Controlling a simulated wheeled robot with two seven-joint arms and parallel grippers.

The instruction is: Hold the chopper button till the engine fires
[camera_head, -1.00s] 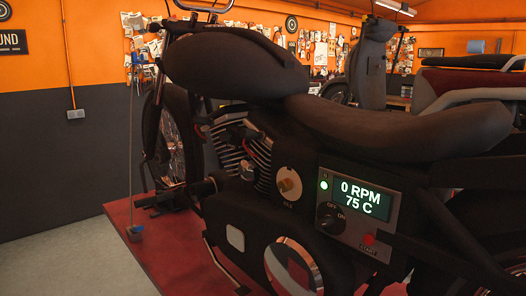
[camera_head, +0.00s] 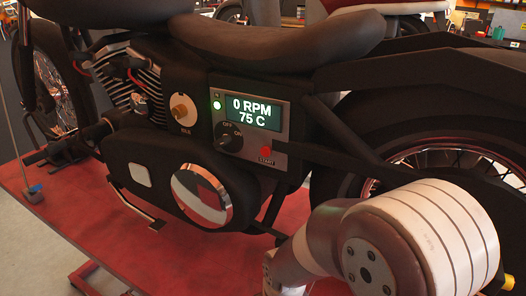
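The black chopper (camera_head: 300,40) stands upright with its side facing me. A grey control panel (camera_head: 281,129) is on its side below the seat. The panel's display (camera_head: 253,113) reads 0 RPM and 75 C, with a lit green lamp (camera_head: 217,104) to its left. Below the display is a dark round OFF/ON knob (camera_head: 229,137); its exact setting is hard to tell. The red START button (camera_head: 265,152) sits at the panel's lower right with nothing touching it. My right arm enters at the lower right, below the panel; its gripper is out of view. My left gripper is out of view.
The chopper stands on a red lift platform (camera_head: 90,225). A brass-coloured knob (camera_head: 181,110) marked IDLE is left of the panel. A round chrome-rimmed cover (camera_head: 201,196) is below it. The rear wheel (camera_head: 450,130) is to the right. Space directly before the panel is clear.

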